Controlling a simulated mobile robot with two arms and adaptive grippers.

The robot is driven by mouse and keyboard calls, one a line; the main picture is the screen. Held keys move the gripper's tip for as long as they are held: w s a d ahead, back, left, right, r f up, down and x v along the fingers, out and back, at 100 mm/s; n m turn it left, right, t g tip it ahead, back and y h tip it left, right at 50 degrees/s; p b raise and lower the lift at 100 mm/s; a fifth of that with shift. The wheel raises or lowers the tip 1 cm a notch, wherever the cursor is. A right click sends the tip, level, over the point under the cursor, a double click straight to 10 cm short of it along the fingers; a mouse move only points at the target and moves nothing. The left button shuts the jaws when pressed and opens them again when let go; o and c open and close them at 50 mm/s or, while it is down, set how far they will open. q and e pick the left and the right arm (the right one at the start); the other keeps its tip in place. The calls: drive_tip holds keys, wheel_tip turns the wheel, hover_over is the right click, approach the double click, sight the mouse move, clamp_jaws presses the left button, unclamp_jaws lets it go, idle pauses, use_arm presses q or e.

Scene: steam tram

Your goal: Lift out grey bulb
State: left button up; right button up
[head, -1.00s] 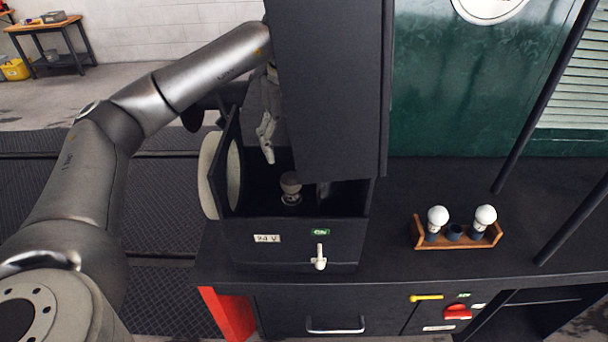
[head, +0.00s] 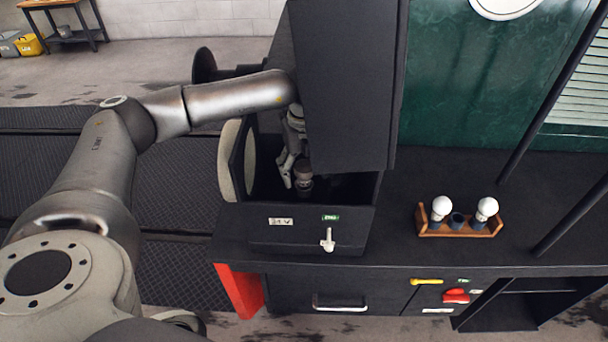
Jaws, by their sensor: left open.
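The grey bulb (head: 304,171) stands upright in a socket inside the open black lamp box (head: 275,240). My left gripper (head: 292,176) reaches down into the box, its visible pale finger close to the bulb's left side. The gripper is open. Part of it is hidden behind the raised black lid (head: 345,95), so I cannot tell whether the other finger is beside the bulb or touching it. My right gripper is not in view.
A wooden rack (head: 462,231) with two white bulbs (head: 441,208) and an empty middle cup (head: 457,220) stands on the dark bench to the right. A white toggle lever (head: 328,240) sticks out of the box front. Dark poles stand at the right.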

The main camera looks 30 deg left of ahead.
use_arm(q)
drive_tip(key=shift+c, duration=1.4)
drive_tip(key=c, duration=0.9)
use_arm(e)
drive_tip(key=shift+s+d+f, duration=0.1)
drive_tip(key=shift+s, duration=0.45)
use_arm(q)
drive_tip(key=shift+r, duration=0.2)
wheel_tip(320, 180, up, 8)
drive_tip(key=b, duration=0.3)
drive_tip(key=shift+r, duration=0.25)
drive_tip(key=shift+r+b, duration=0.3)
drive_tip(key=shift+r, duration=0.25)
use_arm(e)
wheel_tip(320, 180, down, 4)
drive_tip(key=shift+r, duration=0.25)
use_arm(q)
drive_tip(key=shift+r, duration=0.1)
